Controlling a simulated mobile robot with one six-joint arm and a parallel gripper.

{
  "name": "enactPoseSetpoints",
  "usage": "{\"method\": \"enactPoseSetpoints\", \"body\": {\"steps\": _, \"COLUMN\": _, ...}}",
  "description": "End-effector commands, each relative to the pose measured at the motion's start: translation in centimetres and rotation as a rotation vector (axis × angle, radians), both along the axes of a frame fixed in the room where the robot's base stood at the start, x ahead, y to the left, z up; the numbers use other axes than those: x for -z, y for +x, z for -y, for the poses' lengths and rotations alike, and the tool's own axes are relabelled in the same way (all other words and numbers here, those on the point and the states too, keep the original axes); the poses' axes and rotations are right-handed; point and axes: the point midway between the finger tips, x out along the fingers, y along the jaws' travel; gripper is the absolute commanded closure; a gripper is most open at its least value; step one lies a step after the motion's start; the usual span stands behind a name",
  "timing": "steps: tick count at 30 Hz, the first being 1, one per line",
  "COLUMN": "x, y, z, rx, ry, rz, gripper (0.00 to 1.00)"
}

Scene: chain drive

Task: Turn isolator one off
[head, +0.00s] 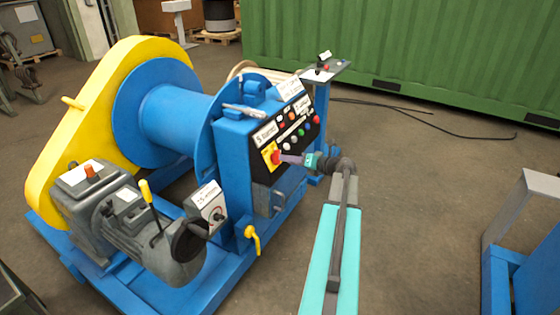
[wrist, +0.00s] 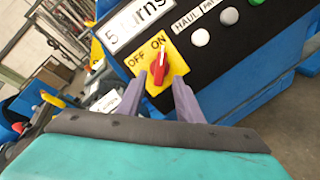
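A red rotary knob (wrist: 158,68) sits on a yellow plate (wrist: 177,61) marked OFF and ON. Its upper end points toward ON. The same red knob shows in the head view (head: 275,157), on the black panel of the blue cabinet. No isolator number is readable beside it. My gripper (wrist: 167,82) has its two purple fingers apart, close in front of the knob's lower part; I cannot tell whether they touch it. In the head view my gripper (head: 284,158) reaches the knob from the right.
The panel has several coloured buttons (head: 301,132) right of the knob. A smaller box (head: 208,207) with a dark knob stands lower left, near a yellow lever (head: 149,205) and a yellow valve handle (head: 253,239). Open floor (head: 420,190) lies to the right.

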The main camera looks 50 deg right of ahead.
Motion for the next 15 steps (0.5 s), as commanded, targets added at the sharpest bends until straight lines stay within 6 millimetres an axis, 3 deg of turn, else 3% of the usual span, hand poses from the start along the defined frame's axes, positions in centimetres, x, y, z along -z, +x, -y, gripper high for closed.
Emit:
{"method": "enactPoseSetpoints", "body": {"steps": 6, "x": 0.9, "y": 3.0, "z": -0.1, "rx": -0.002, "ry": -0.001, "rz": 0.000, "gripper": 0.67}}
{"method": "enactPoseSetpoints", "body": {"steps": 15, "x": 1.5, "y": 4.7, "z": -0.3, "rx": 0.000, "ry": 0.000, "rz": 0.000, "gripper": 0.67}}
